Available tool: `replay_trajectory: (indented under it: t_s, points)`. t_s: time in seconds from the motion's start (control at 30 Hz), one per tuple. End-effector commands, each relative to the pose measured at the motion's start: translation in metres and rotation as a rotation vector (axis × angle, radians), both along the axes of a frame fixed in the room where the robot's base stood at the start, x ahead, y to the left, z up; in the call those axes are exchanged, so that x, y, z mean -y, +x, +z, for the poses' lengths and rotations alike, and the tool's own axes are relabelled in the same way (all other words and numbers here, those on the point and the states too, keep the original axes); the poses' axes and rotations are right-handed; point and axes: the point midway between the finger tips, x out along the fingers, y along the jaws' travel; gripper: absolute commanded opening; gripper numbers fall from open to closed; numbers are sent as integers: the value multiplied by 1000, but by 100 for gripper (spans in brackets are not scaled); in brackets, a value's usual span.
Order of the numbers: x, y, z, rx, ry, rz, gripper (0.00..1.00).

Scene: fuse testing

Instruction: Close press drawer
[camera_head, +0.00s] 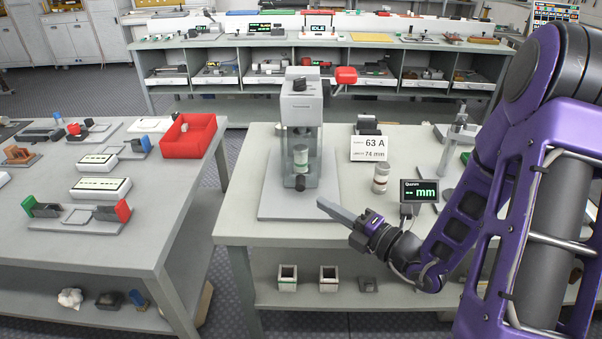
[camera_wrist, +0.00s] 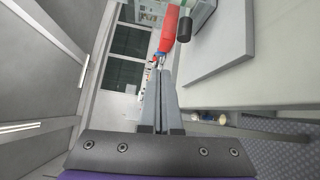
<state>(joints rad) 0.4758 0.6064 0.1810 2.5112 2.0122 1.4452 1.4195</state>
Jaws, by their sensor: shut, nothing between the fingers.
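The grey press (camera_head: 301,112) stands upright on a light base plate (camera_head: 265,210) on the right-hand table. Its drawer, with a dark round knob (camera_head: 300,184), is low at the front and appears pulled out. A pale cylindrical fuse (camera_head: 301,160) stands inside the press behind a clear front. The knob also shows in the wrist view (camera_wrist: 184,28). My gripper (camera_head: 322,204) is shut and empty, pointing left just in front and to the right of the knob, apart from it. In the wrist view its closed fingers (camera_wrist: 164,72) are below the knob.
A second fuse (camera_head: 380,178), a 63 A sign (camera_head: 370,149) and a mm display (camera_head: 420,191) stand right of the press. A red bin (camera_head: 188,136) is on the left table. An aisle separates the tables. The front table edge is clear.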

Motion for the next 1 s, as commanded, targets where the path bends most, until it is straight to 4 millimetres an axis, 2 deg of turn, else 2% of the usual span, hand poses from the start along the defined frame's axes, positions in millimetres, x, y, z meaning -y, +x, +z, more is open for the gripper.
replay_trajectory:
  t_s: [0.13, 0.27, 0.73, 0.83, 1.0]
  points:
    - [8, 3, -1, -75, 103, -51, 0]
    - [3, 10, -1, -84, 115, -55, 0]
    - [-63, 78, -1, -80, 112, -50, 0]
    - [-58, 96, -1, -79, 110, -55, 0]
    - [-58, 112, -1, -82, 111, -54, 0]
